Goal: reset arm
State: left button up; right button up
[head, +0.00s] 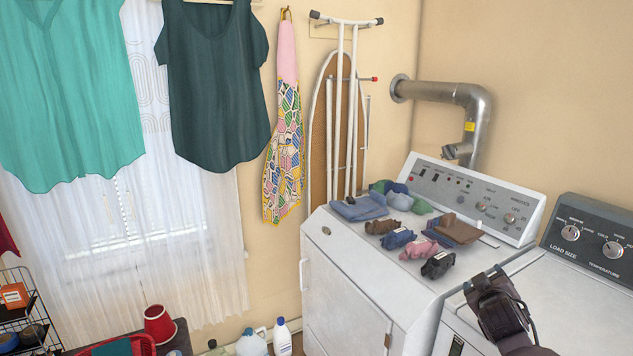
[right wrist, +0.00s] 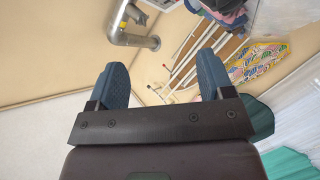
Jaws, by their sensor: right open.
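My right gripper (head: 484,281) is raised in front of the two machines at the lower right of the head view. In the right wrist view its two blue fingers (right wrist: 163,80) stand wide apart with nothing between them. It is apart from the clothes on the dryer. My left gripper is not in the head view.
A white dryer (head: 345,275) carries several small folded or crumpled clothes, including a blue cloth (head: 358,207) and a brown cloth (head: 457,230). A washer (head: 570,305) stands at right. A metal duct (head: 450,93) and a folded ironing board (head: 322,140) are behind. Bottles (head: 282,337) stand on the floor.

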jog(key=s+a+f+m+y, duration=0.1)
jog(key=s+a+f, duration=0.3)
jog(key=s, duration=0.5)
jog(key=s+a+f+m+y, duration=0.1)
jog(key=s+a+f+y, duration=0.1)
jog(key=s+a+f, duration=0.2)
jog(key=s+a+f+m+g+y, duration=0.1)
jog(key=s+a+f, duration=0.4)
jog(key=s, duration=0.9)
notch_tip(320, 180, down, 4)
jog(key=shift+s+r+y, duration=0.15)
jog(key=shift+s+y, duration=0.05)
jog(key=shift+y, duration=0.6)
jog(key=shift+m+g, duration=0.4)
jog(key=shift+g, duration=0.5)
jog(key=s+f, duration=0.1)
jog(key=s, duration=0.1)
jog(key=s+f, duration=0.2)
jog(key=s, duration=0.1)
jog(key=s+f, duration=0.2)
jog(key=shift+s+d, duration=0.2)
jog(key=shift+s, duration=0.2)
jog(key=shift+c, duration=0.3)
